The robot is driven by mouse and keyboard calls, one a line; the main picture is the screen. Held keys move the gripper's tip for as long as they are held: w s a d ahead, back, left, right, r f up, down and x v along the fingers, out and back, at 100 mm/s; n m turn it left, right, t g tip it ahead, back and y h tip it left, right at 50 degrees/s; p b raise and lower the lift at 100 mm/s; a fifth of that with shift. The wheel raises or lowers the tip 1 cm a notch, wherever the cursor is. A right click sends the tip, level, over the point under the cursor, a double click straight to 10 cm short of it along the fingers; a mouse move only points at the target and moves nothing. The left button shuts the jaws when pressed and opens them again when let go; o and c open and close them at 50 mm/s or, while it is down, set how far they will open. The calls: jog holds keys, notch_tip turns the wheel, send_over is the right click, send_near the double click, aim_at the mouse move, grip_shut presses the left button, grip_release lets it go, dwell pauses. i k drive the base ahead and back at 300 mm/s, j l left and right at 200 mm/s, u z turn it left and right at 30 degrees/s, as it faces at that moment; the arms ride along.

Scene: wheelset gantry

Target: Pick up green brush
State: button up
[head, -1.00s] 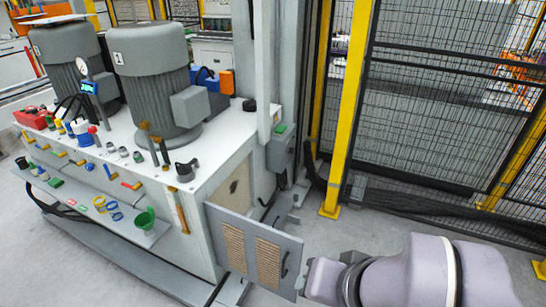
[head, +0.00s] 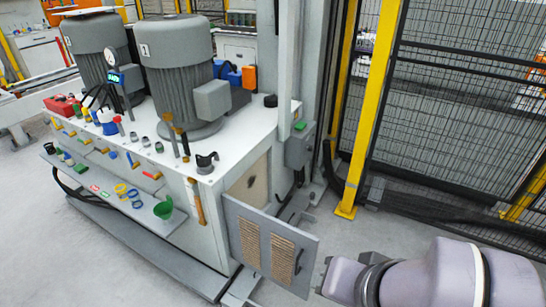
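A small green block-like item (head: 80,168) lies on the grey lower shelf (head: 112,200) at the front of the white machine cabinet. It may be the green brush, but it is too small to tell. A green funnel (head: 163,208) stands at the right end of the same shelf. My arm shows at the lower right, well apart from the shelf. My gripper is not in view.
The cabinet top (head: 228,139) carries two large grey motors (head: 175,85) and several small tools. An open vented door (head: 265,245) sticks out between the shelf and my arm. A yellow post (head: 372,110) and mesh fence stand right. The left floor is clear.

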aim_at(301, 126)
jog(key=i+l+u, duration=0.25)
jog(key=i+l, duration=0.15)
jog(key=l, duration=0.2)
jog(key=i+l+u, duration=0.15)
jog(key=l, duration=0.15)
jog(key=i+l+u, duration=0.25)
jog(key=l, duration=0.45)
jog(key=i+l+u, duration=0.1)
jog(key=l, duration=0.25)
jog(key=i+l+u, duration=0.15)
jog(key=l, duration=0.25)
jog(key=i+l+u, duration=0.1)
jog(key=l, duration=0.25)
jog(key=i+l+u, duration=0.35)
jog(key=i+l, duration=0.35)
jog(key=i+l+u, duration=0.2)
jog(key=i+l, duration=0.15)
jog(key=i+l+u, duration=0.2)
jog(key=l, duration=0.35)
jog(key=i+l+u, duration=0.15)
jog(key=i+l, duration=0.25)
jog(key=l, duration=0.1)
